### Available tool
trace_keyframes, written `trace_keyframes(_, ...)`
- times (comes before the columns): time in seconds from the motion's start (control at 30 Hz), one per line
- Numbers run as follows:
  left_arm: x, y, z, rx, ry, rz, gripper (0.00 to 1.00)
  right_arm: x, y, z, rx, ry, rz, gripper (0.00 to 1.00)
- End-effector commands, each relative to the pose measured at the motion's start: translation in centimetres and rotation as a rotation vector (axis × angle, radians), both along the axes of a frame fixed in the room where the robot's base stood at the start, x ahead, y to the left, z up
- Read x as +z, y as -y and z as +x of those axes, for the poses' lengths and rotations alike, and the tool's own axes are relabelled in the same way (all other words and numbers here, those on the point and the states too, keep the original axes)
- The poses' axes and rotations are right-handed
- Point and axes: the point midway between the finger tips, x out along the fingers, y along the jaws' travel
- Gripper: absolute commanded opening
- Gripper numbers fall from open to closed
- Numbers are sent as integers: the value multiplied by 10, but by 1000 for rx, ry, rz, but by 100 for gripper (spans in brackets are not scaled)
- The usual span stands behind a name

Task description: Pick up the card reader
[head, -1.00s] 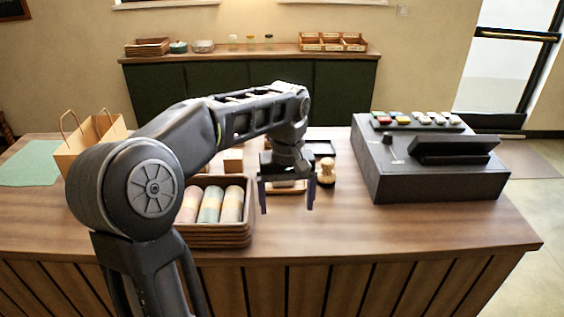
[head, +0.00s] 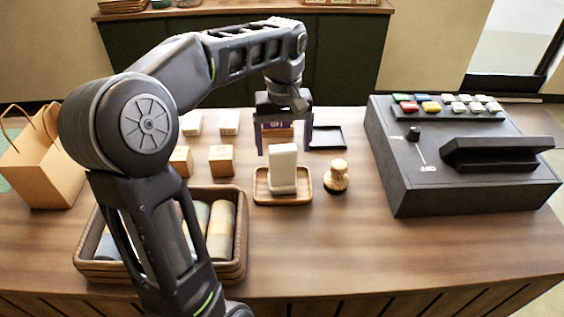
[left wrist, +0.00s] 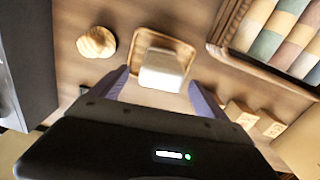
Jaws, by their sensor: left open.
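The card reader looks to be the white upright block (head: 283,168) on a small wooden tray (head: 262,197) in the middle of the counter. In the left wrist view the white block (left wrist: 162,69) stands on the tray (left wrist: 185,48), between and beyond my fingertips. My left gripper (head: 284,151) is open, pointing down, with its fingers behind and above the block in the head view. In the left wrist view its two purple fingers (left wrist: 157,84) are spread apart with nothing between them touching. My right gripper is not in view.
A wooden stamp (head: 336,177) stands right of the tray. A black cash register (head: 430,190) fills the right side. A basket of rolled cloths (head: 240,266), small wooden boxes (head: 221,160) and a paper bag (head: 50,165) lie left. A dark tray (head: 327,138) sits behind.

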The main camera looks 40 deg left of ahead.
Motion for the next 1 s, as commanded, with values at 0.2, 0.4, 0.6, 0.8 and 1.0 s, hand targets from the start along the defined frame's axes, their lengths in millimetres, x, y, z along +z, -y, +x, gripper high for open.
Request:
trace_keyframes(0.2,0,0,0,0,0,0,85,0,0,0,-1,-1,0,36)
trace_keyframes(0.4,-6,0,0,0,-2,-1,85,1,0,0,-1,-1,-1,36)
trace_keyframes(0.6,-25,-1,0,0,-1,0,85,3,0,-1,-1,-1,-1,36)
trace_keyframes(0.8,-26,0,0,0,1,1,85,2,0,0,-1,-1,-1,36)
trace_keyframes(1.0,-31,0,-1,0,-4,-1,85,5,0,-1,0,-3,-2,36)
